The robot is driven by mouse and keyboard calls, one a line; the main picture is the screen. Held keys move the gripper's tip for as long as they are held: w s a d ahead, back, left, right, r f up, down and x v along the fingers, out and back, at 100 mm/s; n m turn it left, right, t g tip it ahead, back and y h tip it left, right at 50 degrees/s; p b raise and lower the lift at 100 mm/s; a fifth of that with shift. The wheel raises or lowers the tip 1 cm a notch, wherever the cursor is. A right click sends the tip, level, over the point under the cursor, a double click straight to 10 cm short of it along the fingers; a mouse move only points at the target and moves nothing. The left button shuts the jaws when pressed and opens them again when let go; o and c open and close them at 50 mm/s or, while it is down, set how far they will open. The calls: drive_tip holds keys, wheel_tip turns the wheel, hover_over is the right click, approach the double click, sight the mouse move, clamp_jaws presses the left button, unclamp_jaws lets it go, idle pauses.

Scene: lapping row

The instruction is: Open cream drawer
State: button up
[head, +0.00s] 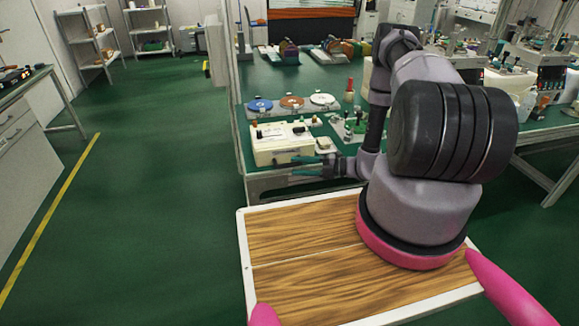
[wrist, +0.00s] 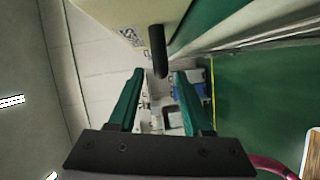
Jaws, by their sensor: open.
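The cream drawer box (head: 283,145) stands at the front edge of the green bench in the head view. Its cream front also shows at the top of the wrist view (wrist: 118,18), with a printed code on it. A black bar handle (wrist: 158,45) sticks out from that front. My gripper (head: 297,166) is close in front of the box at the bench edge. In the wrist view my gripper (wrist: 159,73) has its two green fingers apart, with the handle's end between or just beyond the fingertips. I cannot tell whether they touch it. The drawer looks shut.
Several discs (head: 292,102) lie behind the cream box on the green bench (head: 295,75). Small fittings (head: 355,125) and a red-topped bottle (head: 349,91) stand to its right. The green floor (head: 150,190) to the left is clear.

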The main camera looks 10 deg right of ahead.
sight(290, 164)
drive_tip(key=shift+x, duration=1.85)
clamp_jaws()
